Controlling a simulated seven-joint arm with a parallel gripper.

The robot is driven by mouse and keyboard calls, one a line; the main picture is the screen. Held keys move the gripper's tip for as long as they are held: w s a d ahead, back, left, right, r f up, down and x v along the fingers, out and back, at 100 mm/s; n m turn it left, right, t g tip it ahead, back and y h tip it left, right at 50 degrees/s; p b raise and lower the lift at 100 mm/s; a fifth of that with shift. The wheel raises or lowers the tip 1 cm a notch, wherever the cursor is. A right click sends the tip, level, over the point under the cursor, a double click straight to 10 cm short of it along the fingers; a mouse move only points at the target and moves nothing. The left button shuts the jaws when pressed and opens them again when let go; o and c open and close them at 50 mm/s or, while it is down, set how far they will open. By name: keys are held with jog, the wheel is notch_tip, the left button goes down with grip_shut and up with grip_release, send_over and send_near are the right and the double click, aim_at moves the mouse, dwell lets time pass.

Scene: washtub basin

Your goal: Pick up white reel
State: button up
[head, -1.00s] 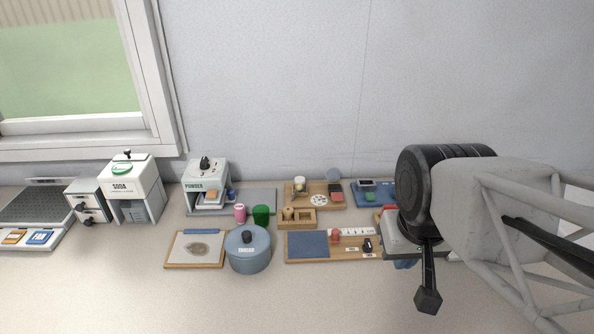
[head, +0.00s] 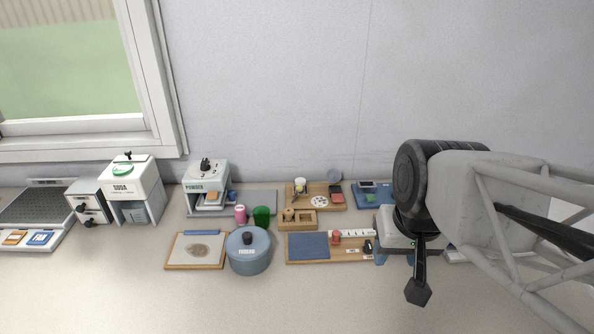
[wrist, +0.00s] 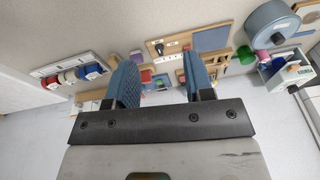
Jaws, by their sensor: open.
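My gripper (wrist: 163,58) is open and empty in the wrist view, its two blue fingers apart, pointing towards the table. A white holder (wrist: 102,61) to the left of the fingers carries several small reels in a row. Red (wrist: 49,83) and blue (wrist: 67,77) show on them, and pale parts lie between. I cannot clearly single out the white reel there. In the head view my arm stands at the right and covers that part of the table; my fingertips are mostly hidden.
A wooden board with a blue panel (head: 307,246), a blue-grey lidded pot (head: 249,262), a green cup (head: 261,216) and a pink cup (head: 240,214) stand left of my arm. A powder dispenser (head: 205,177) is further left. The front table strip is clear.

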jog(key=w+a+f+m+g+y, duration=0.1)
jog(key=w+a+m+y, duration=0.15)
jog(key=w, duration=0.25)
jog(key=w+a+f+m+y, duration=0.2)
jog(key=w+a+m, duration=0.15)
jog(key=w, duration=0.25)
jog(key=m+t+y, duration=0.5)
jog(key=m+y, duration=0.2)
jog(key=m, duration=1)
send_near(301, 180)
jog(key=shift+f+x, duration=0.25)
jog(key=shift+x, duration=0.95)
jog(key=shift+s, duration=0.15)
jog(key=shift+x, duration=1.25)
jog(key=shift+a, duration=0.1)
jog(key=shift+x, duration=2.5)
jog(key=shift+c, duration=0.3)
